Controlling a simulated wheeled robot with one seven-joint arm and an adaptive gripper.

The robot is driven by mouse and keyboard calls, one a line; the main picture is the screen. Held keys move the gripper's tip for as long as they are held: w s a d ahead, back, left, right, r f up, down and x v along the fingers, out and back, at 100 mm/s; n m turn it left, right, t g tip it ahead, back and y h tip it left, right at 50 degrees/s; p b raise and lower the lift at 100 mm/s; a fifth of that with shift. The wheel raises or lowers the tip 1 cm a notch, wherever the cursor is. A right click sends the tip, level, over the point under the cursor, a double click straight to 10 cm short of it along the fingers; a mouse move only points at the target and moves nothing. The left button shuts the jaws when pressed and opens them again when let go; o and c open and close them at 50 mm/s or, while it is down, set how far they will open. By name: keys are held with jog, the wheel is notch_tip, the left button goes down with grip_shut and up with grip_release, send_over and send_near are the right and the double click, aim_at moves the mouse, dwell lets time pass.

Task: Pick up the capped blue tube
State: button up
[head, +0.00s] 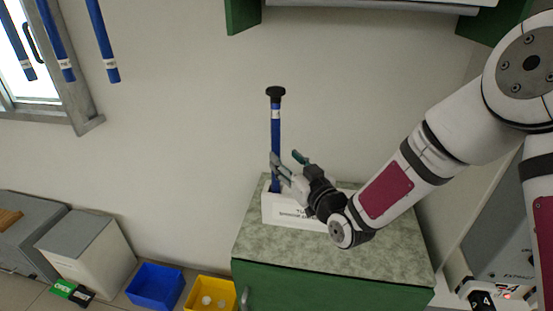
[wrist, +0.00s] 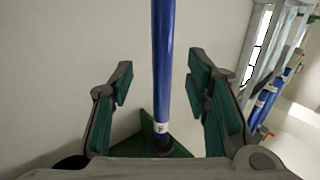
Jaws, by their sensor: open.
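The capped blue tube (head: 276,135) stands upright in a white labelled holder (head: 285,213) on the counter. Its black cap (head: 275,92) is on top, above a white label band. My gripper (head: 286,160) is open at the lower part of the tube, above the holder. In the wrist view the tube (wrist: 162,65) runs between the two spread fingers, with gaps visible on both sides. The capped end shows low in that view. The tube's foot is hidden inside the holder, and my gripper and wrist cover part of the holder.
The holder rests on a speckled countertop (head: 330,255) over a green cabinet. More blue tubes (head: 102,40) hang at the upper left. A green-ended shelf is above. A blue bin (head: 155,286) and a yellow bin (head: 210,293) sit at the lower left.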

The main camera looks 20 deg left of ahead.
aim_at(278, 150)
jog(key=shift+r+p+x, duration=0.2)
jog(key=shift+p+x, duration=0.05)
jog(key=shift+x, duration=1.2)
jog(key=shift+r+p+x, duration=0.15)
jog(key=shift+p+x, duration=0.1)
jog(key=shift+x, duration=1.15)
jog(key=shift+s+a, duration=0.1)
grip_shut()
